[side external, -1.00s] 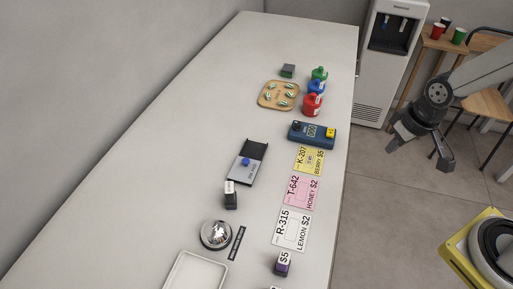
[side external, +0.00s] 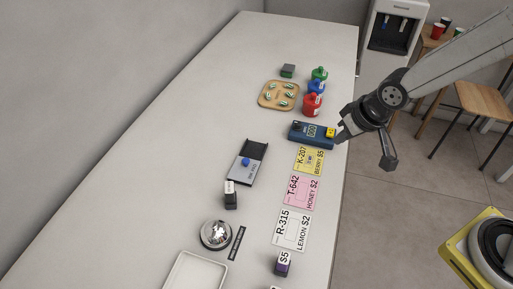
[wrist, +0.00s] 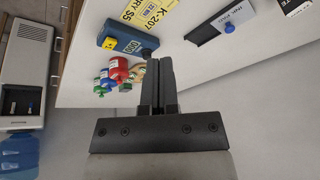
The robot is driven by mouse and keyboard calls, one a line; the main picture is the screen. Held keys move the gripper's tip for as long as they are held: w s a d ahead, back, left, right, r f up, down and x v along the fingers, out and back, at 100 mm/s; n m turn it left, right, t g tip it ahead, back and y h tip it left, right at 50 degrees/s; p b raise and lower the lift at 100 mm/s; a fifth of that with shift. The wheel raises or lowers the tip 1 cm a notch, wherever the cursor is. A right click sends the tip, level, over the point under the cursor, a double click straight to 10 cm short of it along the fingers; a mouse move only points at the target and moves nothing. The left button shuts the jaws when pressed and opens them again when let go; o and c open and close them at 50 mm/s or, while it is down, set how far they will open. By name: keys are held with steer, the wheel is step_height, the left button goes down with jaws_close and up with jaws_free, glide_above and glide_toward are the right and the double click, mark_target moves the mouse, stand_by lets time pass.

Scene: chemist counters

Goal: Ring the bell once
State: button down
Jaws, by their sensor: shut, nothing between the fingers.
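The silver dome bell (side external: 216,234) stands on a dark base near the front of the counter in the side external view. A dark label strip (side external: 237,243) lies to its right. The bell does not show in the wrist view. My gripper (side external: 343,135) is at the counter's right edge, beside the blue device and well away from the bell, up and to the right of it in the picture. In the wrist view the fingers of my gripper (wrist: 160,62) are together, with nothing between them.
A yellow price card (side external: 309,160), pink card (side external: 301,191) and white card (side external: 291,229) lie along the edge. Bottles (side external: 313,104) stand farther back.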

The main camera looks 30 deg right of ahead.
steer(key=w+a+t+y, duration=0.2)
steer(key=w+a+y, duration=0.1)
steer(key=a, duration=1.2)
steer(key=n+y, duration=0.1)
steer(key=y, duration=0.2)
glide_above(217, 226)
steer(key=shift+r+g, duration=0.3)
steer(key=shift+r, duration=0.05)
steer(key=shift+f, duration=0.2)
steer(key=shift+f, duration=4.2)
steer(key=shift+f, duration=0.9)
steer(key=shift+r, duration=0.9)
